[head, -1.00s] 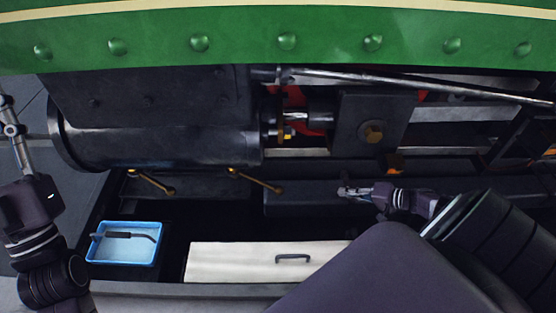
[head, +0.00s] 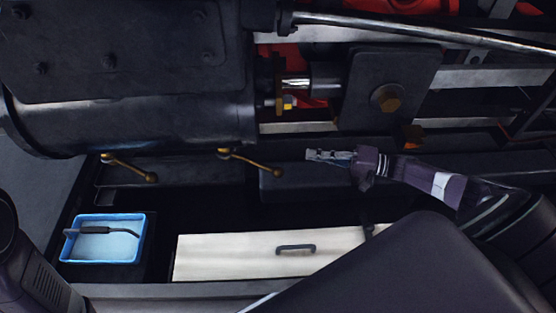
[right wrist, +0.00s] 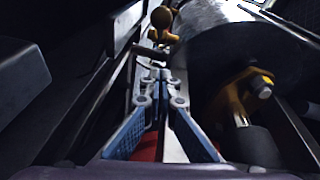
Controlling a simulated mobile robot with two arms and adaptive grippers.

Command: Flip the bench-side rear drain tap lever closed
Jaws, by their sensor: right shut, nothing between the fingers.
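Two brass drain tap levers show under the dark cylinder in the head view: a left one (head: 132,169) and a right one (head: 250,162). Both slant down to the right and end in a round knob. I cannot tell which is the rear one. My right gripper (head: 308,155) is shut and empty, a little right of the right lever's knob, apart from it. In the right wrist view its fingertips (right wrist: 160,75) are together, with a brass tap part (right wrist: 160,22) beyond them. My left gripper is out of view; only part of its arm shows at lower left.
The dark cylinder (head: 130,125) hangs above the levers. A brass gland fitting (right wrist: 250,88) is close on the right in the right wrist view. Below are a blue tray (head: 75,250) holding a dark-handled tool (head: 95,229) and a pale panel (head: 230,262) with a handle.

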